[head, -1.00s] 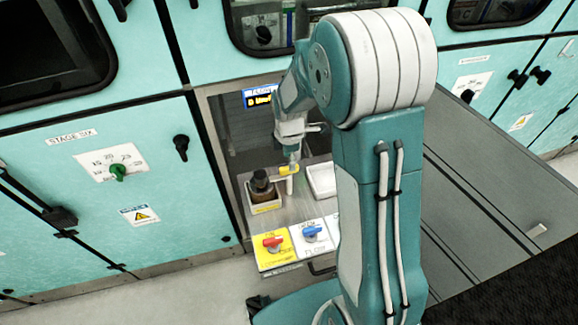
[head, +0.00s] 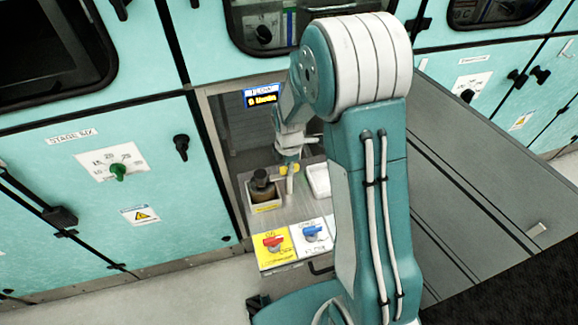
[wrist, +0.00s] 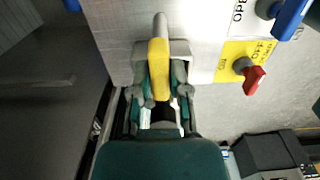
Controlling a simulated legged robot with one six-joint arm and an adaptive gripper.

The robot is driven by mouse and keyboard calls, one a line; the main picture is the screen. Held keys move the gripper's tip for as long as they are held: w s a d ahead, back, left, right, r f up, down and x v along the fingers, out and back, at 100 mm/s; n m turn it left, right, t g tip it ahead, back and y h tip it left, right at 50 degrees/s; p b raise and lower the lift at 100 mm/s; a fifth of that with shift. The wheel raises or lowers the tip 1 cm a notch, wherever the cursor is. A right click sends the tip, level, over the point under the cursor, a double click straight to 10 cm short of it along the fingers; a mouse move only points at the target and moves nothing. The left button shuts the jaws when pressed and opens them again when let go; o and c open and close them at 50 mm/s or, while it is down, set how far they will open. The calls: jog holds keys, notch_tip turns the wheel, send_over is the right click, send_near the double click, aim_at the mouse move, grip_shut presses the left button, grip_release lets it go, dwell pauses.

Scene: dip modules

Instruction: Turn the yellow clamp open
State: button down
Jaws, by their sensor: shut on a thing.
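The yellow clamp (wrist: 158,68) lies lengthwise between my gripper's fingers in the wrist view, with a grey rounded post at its far end. My gripper (wrist: 160,88) is shut on it, a finger on each side. In the head view the clamp (head: 291,169) shows as a small yellow piece above the metal bench, right of a dark brown bottle. My gripper (head: 289,160) comes down on it from above and partly hides it.
The brown bottle (head: 261,184) stands in a small yellow-fronted holder (head: 266,208) close to the left. A white tray (head: 318,180) is close to the right. A red knob (head: 272,241) and a blue knob (head: 312,232) sit at the bench front. Teal cabinet walls (head: 110,160) flank the bay.

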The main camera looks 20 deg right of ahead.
jog(key=shift+m, duration=0.3)
jog(key=m, duration=0.3)
jog(key=shift+m, duration=0.3)
jog(key=m, duration=0.4)
jog(key=shift+m, duration=0.3)
jog(key=m, duration=0.4)
jog(key=shift+f+m, duration=0.1)
jog(key=shift+m, duration=2.4)
jog(key=shift+s, duration=0.1)
jog(key=c, duration=0.6)
grip_release()
